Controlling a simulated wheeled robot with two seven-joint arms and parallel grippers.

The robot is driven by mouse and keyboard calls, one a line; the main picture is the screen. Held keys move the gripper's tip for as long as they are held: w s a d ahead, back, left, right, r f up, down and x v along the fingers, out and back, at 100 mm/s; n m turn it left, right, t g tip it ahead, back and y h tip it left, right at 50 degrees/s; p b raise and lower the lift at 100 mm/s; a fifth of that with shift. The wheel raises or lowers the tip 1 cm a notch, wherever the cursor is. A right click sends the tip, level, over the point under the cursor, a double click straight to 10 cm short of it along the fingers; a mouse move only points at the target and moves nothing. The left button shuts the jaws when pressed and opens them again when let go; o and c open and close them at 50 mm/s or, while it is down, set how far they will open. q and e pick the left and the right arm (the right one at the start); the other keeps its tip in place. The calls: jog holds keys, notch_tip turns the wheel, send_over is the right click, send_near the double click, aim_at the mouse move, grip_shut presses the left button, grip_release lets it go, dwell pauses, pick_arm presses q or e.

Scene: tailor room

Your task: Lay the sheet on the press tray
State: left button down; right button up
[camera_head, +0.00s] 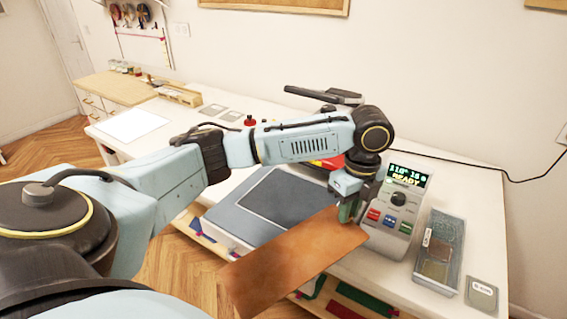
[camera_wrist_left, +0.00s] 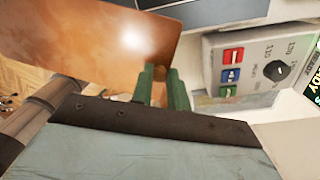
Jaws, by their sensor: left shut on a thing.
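My left gripper (camera_head: 347,211) is shut on the edge of a brown, coppery sheet (camera_head: 290,262). The sheet hangs tilted in front of the press, partly past the table's front edge. In the left wrist view the green fingers (camera_wrist_left: 163,75) pinch the sheet (camera_wrist_left: 130,40) at its edge. The press tray (camera_head: 285,203), a dark grey plate in a light grey frame, lies behind and left of the sheet. The sheet and my arm hide part of it. My right gripper is not in view.
The press control box (camera_head: 396,205) with a lit READY display stands close right of my left gripper. Right of it is a clear tray (camera_head: 440,250) with small items. A white paper (camera_head: 128,124) lies at the table's far left. Colored pieces (camera_head: 352,292) lie below the tabletop.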

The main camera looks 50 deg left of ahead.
pick_arm(q)
jog(key=m, duration=0.2)
jog(key=a+r+m+p, duration=0.1)
jog(key=m, duration=0.1)
jog(key=a+m, duration=0.1)
jog(key=m, duration=0.1)
jog(key=shift+w+r+p, duration=0.2)
jog(key=shift+w+p, duration=0.2)
jog(key=m, duration=0.1)
jog(key=a+m+p, duration=0.1)
jog(key=m, duration=0.1)
jog(key=shift+w+r+m+y, duration=0.2)
jog(key=shift+m+y, duration=0.1)
jog(key=m, duration=0.3)
jog(key=shift+w+a+r, duration=0.15)
jog(key=shift+a, duration=0.25)
jog(key=shift+f+p, duration=0.3)
jog(key=shift+f, duration=0.1)
notch_tip(320, 180, down, 9)
jog(key=shift+f, duration=0.15)
jog(key=c, duration=1.4)
grip_release()
jog(key=shift+o, duration=0.2)
notch_tip(320, 180, up, 12)
jog(key=d, duration=0.1)
jog(key=shift+w, duration=0.15)
